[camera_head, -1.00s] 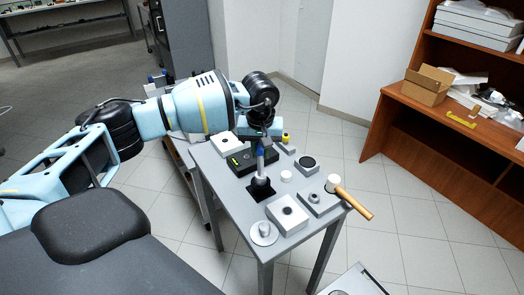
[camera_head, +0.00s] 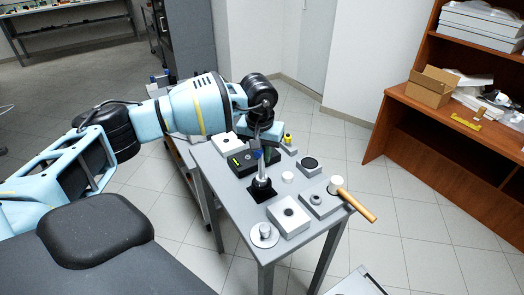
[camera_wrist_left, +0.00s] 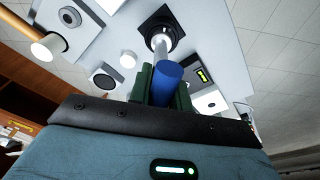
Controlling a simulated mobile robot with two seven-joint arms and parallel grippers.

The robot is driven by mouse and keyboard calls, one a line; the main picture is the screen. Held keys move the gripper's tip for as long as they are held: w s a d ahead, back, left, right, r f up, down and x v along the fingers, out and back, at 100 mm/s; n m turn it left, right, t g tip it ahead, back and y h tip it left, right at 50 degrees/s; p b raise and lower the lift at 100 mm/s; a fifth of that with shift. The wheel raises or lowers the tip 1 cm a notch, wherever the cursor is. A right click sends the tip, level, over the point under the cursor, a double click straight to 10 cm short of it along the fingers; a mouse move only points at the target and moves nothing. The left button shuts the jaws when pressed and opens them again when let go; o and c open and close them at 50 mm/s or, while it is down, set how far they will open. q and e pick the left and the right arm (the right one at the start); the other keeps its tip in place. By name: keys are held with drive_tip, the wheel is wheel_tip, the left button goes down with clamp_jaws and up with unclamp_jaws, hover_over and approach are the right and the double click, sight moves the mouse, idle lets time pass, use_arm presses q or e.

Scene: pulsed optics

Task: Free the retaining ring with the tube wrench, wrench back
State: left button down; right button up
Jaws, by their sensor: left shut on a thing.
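My left gripper (camera_head: 258,153) is shut on the blue handle of the tube wrench (camera_head: 262,172). The wrench stands nearly upright with a slight tilt, its metal shaft reaching down to a black square mount (camera_head: 261,194) on the grey table (camera_head: 233,190). In the left wrist view the blue handle (camera_wrist_left: 167,82) sits between the green fingers (camera_wrist_left: 160,88), and the shaft's far end meets the black mount (camera_wrist_left: 172,22). The retaining ring cannot be made out; the wrench's end covers the mount's middle. My right gripper is not in view.
A mallet (camera_head: 355,203) overhangs the table's right edge. A pale block with a hole (camera_head: 289,222), a round metal piece (camera_head: 264,236), a white disc (camera_head: 288,176) and a black box (camera_head: 240,166) stand close around the mount. A yellow-capped item (camera_head: 288,140) is at the back.

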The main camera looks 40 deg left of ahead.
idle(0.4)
use_arm(q)
drive_tip(key=n, duration=0.1)
drive_tip(key=n+p, duration=0.1)
drive_tip(key=n, duration=0.1)
drive_tip(key=shift+r, duration=0.3)
drive_tip(key=n+p, duration=0.1)
drive_tip(key=n, duration=0.2)
drive_tip(key=shift+y, duration=0.3)
drive_tip(key=shift+f+n+g, duration=0.15)
drive_tip(key=shift+n+g, duration=0.15)
drive_tip(key=shift+n, duration=0.2)
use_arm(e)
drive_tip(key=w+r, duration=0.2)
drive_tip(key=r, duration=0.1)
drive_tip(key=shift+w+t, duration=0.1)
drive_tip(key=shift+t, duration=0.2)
use_arm(q)
drive_tip(key=n, duration=0.2)
drive_tip(key=shift+r+n+p, duration=0.2)
drive_tip(key=shift+n+p, duration=0.2)
drive_tip(key=n, duration=0.3)
drive_tip(key=shift+g+p, duration=0.3)
drive_tip(key=shift+f+n, duration=0.15)
drive_tip(key=shift+n, duration=0.35)
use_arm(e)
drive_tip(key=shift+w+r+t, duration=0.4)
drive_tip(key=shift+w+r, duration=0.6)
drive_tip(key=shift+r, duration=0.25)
